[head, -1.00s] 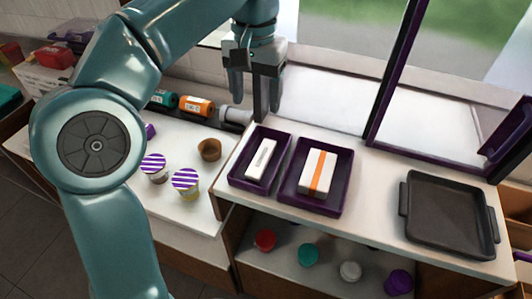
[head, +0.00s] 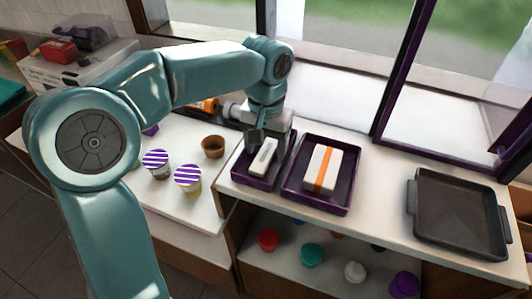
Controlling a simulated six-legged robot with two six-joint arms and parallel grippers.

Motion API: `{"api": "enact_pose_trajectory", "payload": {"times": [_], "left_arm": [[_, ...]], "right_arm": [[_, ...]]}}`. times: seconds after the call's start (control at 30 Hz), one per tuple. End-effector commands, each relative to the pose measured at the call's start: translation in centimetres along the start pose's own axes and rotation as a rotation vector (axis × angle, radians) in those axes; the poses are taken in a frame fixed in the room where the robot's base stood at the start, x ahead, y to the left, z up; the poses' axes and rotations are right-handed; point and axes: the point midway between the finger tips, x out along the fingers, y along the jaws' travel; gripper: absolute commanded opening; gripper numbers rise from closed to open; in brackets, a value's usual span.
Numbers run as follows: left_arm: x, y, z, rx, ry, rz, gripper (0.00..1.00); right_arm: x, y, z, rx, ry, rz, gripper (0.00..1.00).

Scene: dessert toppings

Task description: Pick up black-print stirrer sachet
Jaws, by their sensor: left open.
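The black-print stirrer sachet (head: 263,160), a slim white pack, lies in the left purple tray (head: 254,184). My left gripper (head: 266,146) is open and points down at the far end of the sachet. It covers that end, and I cannot tell whether the fingers touch it. My right gripper is not in view.
A second purple tray (head: 318,203) beside it holds a white pack with an orange band (head: 323,168). A black tray (head: 459,215) lies at the right of the counter. Two striped cups (head: 187,179) and a brown cup (head: 213,146) stand left. The window frame rises behind.

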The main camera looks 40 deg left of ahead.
Motion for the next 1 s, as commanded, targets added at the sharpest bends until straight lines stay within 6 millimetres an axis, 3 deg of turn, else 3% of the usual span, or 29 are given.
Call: {"api": "enact_pose_trajectory", "payload": {"times": [0.2,0.37,0.4,0.77,0.87,1.0], "left_arm": [[0.1,0.0,0.0,-0.001,0.000,0.000,0.63],[0.1,0.0,0.0,-0.001,0.000,0.000,0.11],[0.1,0.0,0.0,-0.001,0.000,0.000,0.07],[-0.4,0.0,0.0,0.000,0.001,0.000,0.07],[-1.4,0.0,-0.1,-0.001,0.003,0.001,0.07],[-4.2,0.0,-0.1,-0.001,0.006,0.001,0.07]], "right_arm": [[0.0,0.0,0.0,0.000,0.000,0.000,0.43],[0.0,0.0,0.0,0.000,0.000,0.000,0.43],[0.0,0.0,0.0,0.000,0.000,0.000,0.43],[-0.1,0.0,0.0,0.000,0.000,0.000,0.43],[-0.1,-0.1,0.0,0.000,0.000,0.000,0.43],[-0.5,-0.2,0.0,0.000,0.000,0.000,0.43]]}}
